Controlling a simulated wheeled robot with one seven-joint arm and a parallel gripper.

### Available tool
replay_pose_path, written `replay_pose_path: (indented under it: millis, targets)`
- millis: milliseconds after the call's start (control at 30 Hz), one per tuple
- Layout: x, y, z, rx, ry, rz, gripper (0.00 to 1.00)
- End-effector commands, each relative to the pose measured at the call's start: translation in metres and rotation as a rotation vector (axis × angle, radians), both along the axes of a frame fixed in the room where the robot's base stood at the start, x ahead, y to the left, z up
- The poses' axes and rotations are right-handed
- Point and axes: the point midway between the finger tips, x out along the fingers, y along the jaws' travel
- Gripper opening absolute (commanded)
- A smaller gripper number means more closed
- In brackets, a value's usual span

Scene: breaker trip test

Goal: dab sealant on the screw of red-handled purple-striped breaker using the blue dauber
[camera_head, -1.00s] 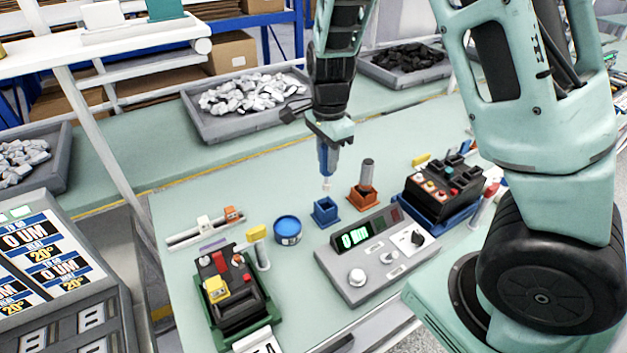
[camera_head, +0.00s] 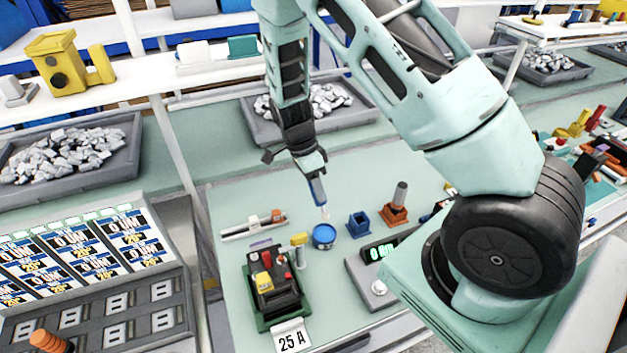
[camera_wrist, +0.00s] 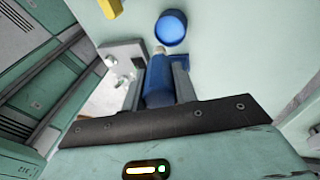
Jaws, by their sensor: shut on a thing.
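My gripper (camera_head: 314,172) is shut on the blue dauber (camera_head: 318,191) and holds it tip down. The dauber also shows between the jaws in the wrist view (camera_wrist: 159,85), its pale tip pointing toward the round blue tin (camera_wrist: 171,27). In the head view the tip is just above the blue tin (camera_head: 324,237); whether it touches is hard to tell. The breaker (camera_head: 268,290) with a purple strip, red parts and a yellow block stands in a green base at the front left. Its screw is too small to make out.
A blue square holder (camera_head: 358,224) and an orange holder (camera_head: 394,214) with a grey cylinder stand right of the tin. A yellow-topped post (camera_head: 299,241) is between breaker and tin. A grey meter box (camera_head: 372,284) is partly hidden by my arm. A "25 A" card (camera_head: 291,339) is in front.

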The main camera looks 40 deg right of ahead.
Motion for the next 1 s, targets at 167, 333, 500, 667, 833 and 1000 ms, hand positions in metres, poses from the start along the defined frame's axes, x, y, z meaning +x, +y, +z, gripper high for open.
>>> replay_pose_path:
  millis: [167, 333, 500, 667, 833, 1000]
  targets:
    - [0.0, 0.0, -0.011, 0.0, 0.0, -0.001, 0.06]
    - [0.0, 0.0, -0.027, 0.0, 0.0, -0.001, 0.06]
    - [0.0, 0.0, -0.045, 0.0, 0.0, 0.0, 0.06]
    - [0.0, 0.0, -0.057, 0.001, 0.0, 0.001, 0.06]
    - [0.0, 0.0, -0.06, 0.001, -0.001, 0.001, 0.06]
    - [0.0, 0.0, -0.059, 0.001, -0.001, 0.0, 0.06]
